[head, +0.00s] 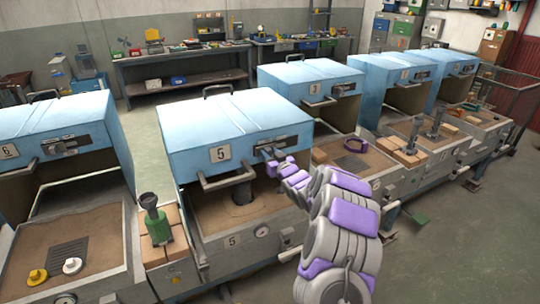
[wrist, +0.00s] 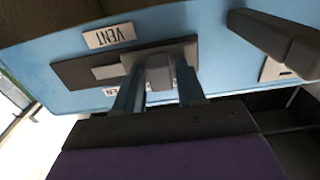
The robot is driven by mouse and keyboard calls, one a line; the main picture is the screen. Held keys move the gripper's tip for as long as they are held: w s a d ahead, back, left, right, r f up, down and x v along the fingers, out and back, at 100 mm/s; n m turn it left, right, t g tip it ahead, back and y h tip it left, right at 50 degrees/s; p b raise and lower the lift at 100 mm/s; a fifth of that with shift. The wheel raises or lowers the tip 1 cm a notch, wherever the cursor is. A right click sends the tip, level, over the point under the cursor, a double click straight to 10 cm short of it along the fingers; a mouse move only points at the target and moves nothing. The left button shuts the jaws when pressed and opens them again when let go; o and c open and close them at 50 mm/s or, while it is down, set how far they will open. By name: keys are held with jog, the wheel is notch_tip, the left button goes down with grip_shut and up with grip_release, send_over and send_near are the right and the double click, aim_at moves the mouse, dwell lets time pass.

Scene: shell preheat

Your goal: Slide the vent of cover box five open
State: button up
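Cover box five (head: 235,125) is a blue hood with a "5" plate, over a sand bed. Its vent (head: 265,153) is a dark plate on the hood's front. In the wrist view, the vent plate (wrist: 80,73) lies beside an upside-down "VENT" label (wrist: 109,36). The vent's grey slider knob (wrist: 158,73) stands out from the plate. My gripper (head: 272,160) is at the vent. In the wrist view, my gripper's fingers (wrist: 160,80) are apart, one on each side of the knob, with narrow gaps showing. A second label (wrist: 111,91) is partly hidden by a finger.
A bar handle (head: 235,177) runs along the hood's lower front; a dark handle part (wrist: 280,38) shows right in the wrist view. Box six (head: 60,125) stands left, box three (head: 310,80) right. A green-based tool (head: 156,215) stands on bricks to the left.

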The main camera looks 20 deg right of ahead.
aim_at(281, 143)
grip_shut()
jog(key=shift+d, duration=0.1)
jog(key=d+p, duration=0.6)
jog(key=d, duration=0.1)
jog(key=shift+w+d, duration=0.1)
jog(key=shift+d, duration=0.05)
dwell(0.3)
